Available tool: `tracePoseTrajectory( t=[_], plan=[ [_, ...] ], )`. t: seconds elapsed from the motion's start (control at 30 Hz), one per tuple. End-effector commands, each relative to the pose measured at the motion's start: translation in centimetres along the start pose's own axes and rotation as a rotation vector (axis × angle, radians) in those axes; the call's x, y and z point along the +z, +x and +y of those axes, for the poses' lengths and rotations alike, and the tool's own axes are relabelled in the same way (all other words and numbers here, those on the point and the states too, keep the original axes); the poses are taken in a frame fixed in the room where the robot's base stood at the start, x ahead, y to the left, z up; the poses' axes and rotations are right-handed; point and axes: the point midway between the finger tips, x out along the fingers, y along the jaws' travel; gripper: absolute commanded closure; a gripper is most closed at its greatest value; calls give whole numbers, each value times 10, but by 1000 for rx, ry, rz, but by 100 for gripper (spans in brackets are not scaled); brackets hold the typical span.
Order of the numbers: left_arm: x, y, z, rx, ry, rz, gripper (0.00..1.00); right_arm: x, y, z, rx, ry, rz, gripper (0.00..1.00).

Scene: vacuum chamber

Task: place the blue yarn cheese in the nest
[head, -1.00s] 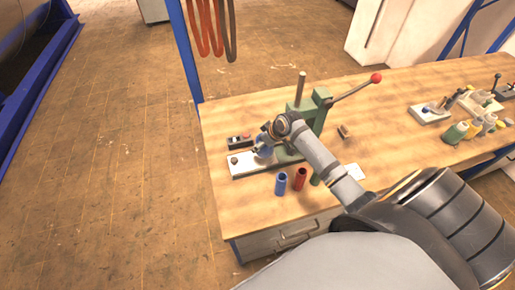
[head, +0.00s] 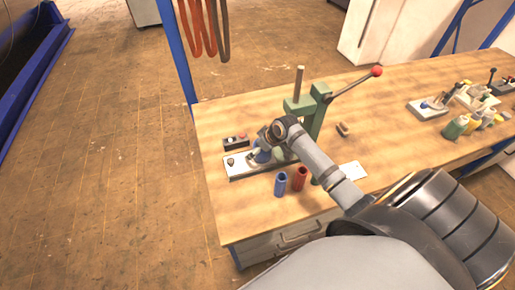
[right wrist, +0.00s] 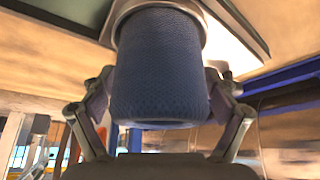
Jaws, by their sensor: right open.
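The blue yarn cheese (right wrist: 160,65) is a textured blue cylinder. In the right wrist view its far end sits at a pale metal cup-like ring (right wrist: 195,20), apparently the nest; how deep it sits is hidden. My right gripper (right wrist: 160,100) is open, with one finger on each side of the cheese; I cannot tell whether they touch it. In the head view a blue patch of the cheese (head: 262,154) shows under my wrist, above the pale base plate (head: 240,170) of the green press. My left gripper is not in view.
The green press (head: 314,118) has a red-knobbed lever (head: 376,71) reaching right. A blue cylinder (head: 280,185) and a red cylinder (head: 299,179) stand in front, with a green one partly behind my arm. A switch box (head: 236,141) is behind the plate.

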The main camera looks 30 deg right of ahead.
Motion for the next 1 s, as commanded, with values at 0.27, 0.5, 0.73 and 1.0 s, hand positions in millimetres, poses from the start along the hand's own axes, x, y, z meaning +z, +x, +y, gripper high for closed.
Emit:
tracePoseTrajectory(
  t=[0.27, 0.5, 0.73, 1.0],
  plan=[
    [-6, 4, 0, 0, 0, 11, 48, 0, -31, 1, 5, -7, -1, 13],
    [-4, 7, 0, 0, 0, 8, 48, -1, -70, 1, 3, -2, -1, 13],
    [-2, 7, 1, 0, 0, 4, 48, -1, -78, 0, -1, 1, 0, 13],
    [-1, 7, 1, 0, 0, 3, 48, -2, -77, 0, 0, 1, 0, 13]
  ],
)
